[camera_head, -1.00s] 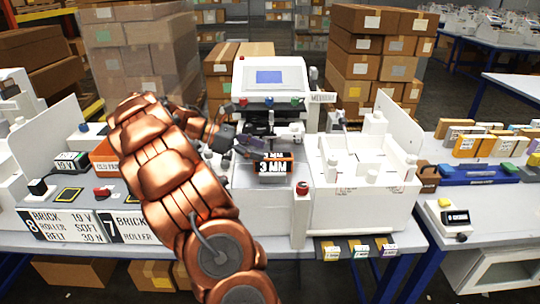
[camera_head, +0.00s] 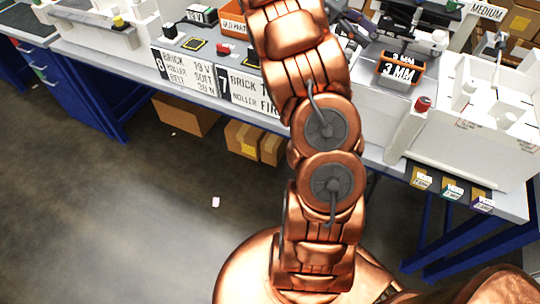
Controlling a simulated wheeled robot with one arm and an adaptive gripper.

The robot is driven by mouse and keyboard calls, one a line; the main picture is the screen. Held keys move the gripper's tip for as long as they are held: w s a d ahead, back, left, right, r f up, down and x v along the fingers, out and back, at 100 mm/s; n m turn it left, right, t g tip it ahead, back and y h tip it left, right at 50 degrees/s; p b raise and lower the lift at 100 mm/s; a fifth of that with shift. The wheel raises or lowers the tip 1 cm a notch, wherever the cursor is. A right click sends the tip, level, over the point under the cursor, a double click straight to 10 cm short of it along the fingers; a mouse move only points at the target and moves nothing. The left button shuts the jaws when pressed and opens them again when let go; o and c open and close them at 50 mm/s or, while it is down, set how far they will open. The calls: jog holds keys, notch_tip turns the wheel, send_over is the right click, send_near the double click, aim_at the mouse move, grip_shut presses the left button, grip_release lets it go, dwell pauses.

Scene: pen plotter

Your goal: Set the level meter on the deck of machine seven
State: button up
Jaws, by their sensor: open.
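I cannot pick out the level meter for certain in the current view. The sign with the number 7 (camera_head: 250,96) hangs on the front edge of the bench, left of my arm. The deck above it is partly hidden by my copper arm. My gripper (camera_head: 357,24) shows only in part at the top edge, beyond the arm, and is open. No object can be seen between its fingers. A black and orange block marked 3 MM (camera_head: 399,72) stands on a grey plate to the right of the gripper.
The sign with the number 8 (camera_head: 186,75) is left of seven's. A red button (camera_head: 423,104) stands on a white post right of the block. A white open housing (camera_head: 490,110) fills the right. Cardboard boxes (camera_head: 185,115) sit under the bench. The floor at left is mostly clear.

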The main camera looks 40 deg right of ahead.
jog(key=s+a+f+m+t+y, duration=0.1)
jog(key=s+a+f+t, duration=0.2)
jog(key=a, duration=1.1)
jog(key=s+a+f+m+t+y, duration=0.2)
jog(key=s+a+f+t, duration=0.1)
jog(key=a, duration=1.1)
jog(key=s+a+f+m+t+y, duration=0.1)
jog(key=s+a+f+t, duration=0.3)
jog(key=a, duration=1.1)
jog(key=s+f+y, duration=0.1)
jog(key=s, duration=0.2)
jog(key=shift+f+m, duration=0.3)
jog(key=shift+d+r, duration=0.1)
notch_tip(320, 180, up, 2)
jog(key=p, duration=0.2)
jog(key=shift+r+p, duration=0.25)
jog(key=shift+p, duration=0.1)
jog(key=shift+c, duration=0.4)
